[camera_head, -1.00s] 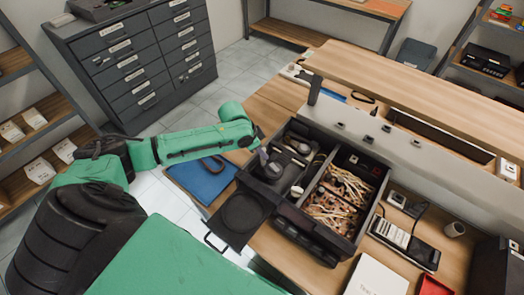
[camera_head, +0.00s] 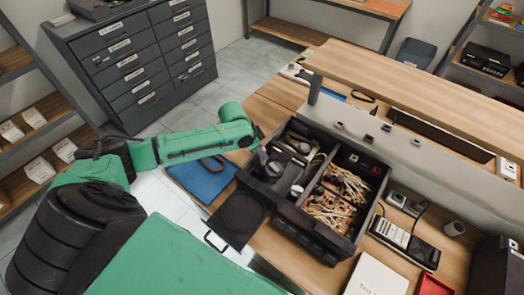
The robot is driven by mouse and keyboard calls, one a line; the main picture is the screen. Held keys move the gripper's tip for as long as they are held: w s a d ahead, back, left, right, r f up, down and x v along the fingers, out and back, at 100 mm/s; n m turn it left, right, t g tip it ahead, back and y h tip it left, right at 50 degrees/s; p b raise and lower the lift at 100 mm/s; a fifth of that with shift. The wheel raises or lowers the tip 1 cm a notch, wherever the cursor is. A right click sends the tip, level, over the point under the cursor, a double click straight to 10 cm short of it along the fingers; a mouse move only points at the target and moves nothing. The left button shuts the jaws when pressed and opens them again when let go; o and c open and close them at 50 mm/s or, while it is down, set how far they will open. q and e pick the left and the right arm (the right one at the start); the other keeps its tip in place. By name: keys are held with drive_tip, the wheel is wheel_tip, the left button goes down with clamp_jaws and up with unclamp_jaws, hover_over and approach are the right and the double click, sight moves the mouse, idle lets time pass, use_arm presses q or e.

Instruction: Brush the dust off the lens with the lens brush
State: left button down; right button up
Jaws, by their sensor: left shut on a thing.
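My left gripper (camera_head: 262,153) reaches in from the left, over the near-left part of a dark open case on the bench. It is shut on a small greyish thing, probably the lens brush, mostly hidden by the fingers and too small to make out. Just below it are dark camera-like parts (camera_head: 273,170) in the case's left compartment. A small round pale-topped piece (camera_head: 297,191), possibly the lens, stands near the front of that compartment, right of and below the gripper. Dust cannot be made out. My right gripper is out of view.

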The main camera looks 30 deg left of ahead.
use_arm(q)
drive_tip(key=shift+w, duration=0.1)
drive_tip(key=shift+w+d+b, duration=0.15)
drive_tip(key=shift+w+b, duration=0.15)
drive_tip(key=shift+w, duration=0.5)
drive_tip(key=shift+r+p, duration=0.25)
drive_tip(key=shift+p, duration=0.25)
idle(0.4)
drive_tip(key=shift+s+p, duration=0.1)
drive_tip(key=shift+p, duration=0.4)
drive_tip(key=shift+f, duration=0.25)
idle(0.7)
drive_tip(key=shift+s, duration=0.1)
drive_tip(key=shift+s, duration=0.75)
